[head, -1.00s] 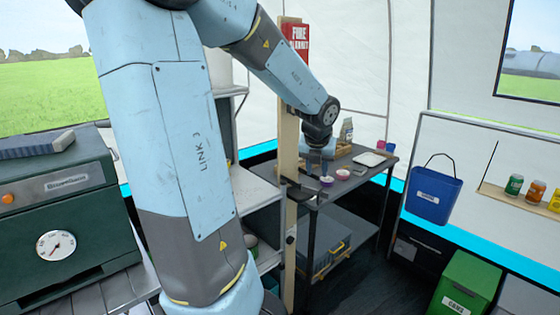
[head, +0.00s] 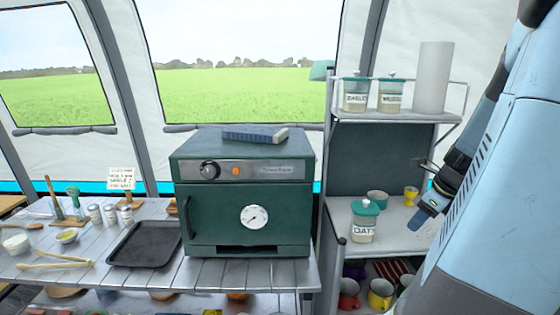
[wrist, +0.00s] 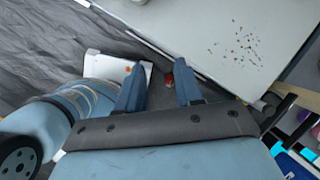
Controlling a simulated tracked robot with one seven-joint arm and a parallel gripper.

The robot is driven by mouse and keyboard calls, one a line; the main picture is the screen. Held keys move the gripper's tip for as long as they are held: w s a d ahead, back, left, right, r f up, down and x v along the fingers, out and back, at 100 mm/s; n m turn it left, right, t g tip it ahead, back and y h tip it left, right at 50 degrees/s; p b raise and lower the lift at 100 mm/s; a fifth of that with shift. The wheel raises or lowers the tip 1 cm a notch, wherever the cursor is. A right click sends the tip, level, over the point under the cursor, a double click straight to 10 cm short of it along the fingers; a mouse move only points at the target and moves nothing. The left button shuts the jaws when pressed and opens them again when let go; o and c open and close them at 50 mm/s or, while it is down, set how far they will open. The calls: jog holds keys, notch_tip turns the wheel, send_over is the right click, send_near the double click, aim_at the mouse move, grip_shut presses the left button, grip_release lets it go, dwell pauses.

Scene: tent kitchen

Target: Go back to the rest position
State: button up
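My gripper (head: 430,212) shows at the right of the head view, with its blue fingers pointing down and left beside the shelf unit. In the wrist view my gripper (wrist: 158,64) has its two blue fingers spread apart with nothing held between them. A small red thing (wrist: 169,78) shows beyond the gap between the fingers; I cannot tell what it is. My large blue arm link fills the right edge of the head view and hides part of the shelf unit.
A green oven (head: 250,195) stands on the slatted table (head: 150,277), beside a black tray (head: 146,244). Pale scattered-speck surface (wrist: 215,35) lies below my gripper.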

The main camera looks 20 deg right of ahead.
jog(key=w+a+r+n+y, duration=0.1)
jog(key=a+r+n, duration=0.3)
jog(key=a+n, duration=0.4)
jog(key=w+a+r+n, duration=0.1)
jog(key=a+r+n, duration=0.2)
jog(key=a+n, duration=0.45)
jog(key=s+a+r+n+h, duration=0.1)
jog(key=s+a+r+n, duration=0.1)
jog(key=a+n, duration=0.5)
jog(key=s+a+r+n+t+h, duration=0.1)
jog(key=s+a+r+n, duration=0.2)
jog(key=a+n, duration=0.4)
jog(key=shift+s+a+r+n, duration=0.2)
jog(key=shift+s+n, duration=0.25)
jog(key=shift+n, duration=0.3)
jog(key=shift+d, duration=0.15)
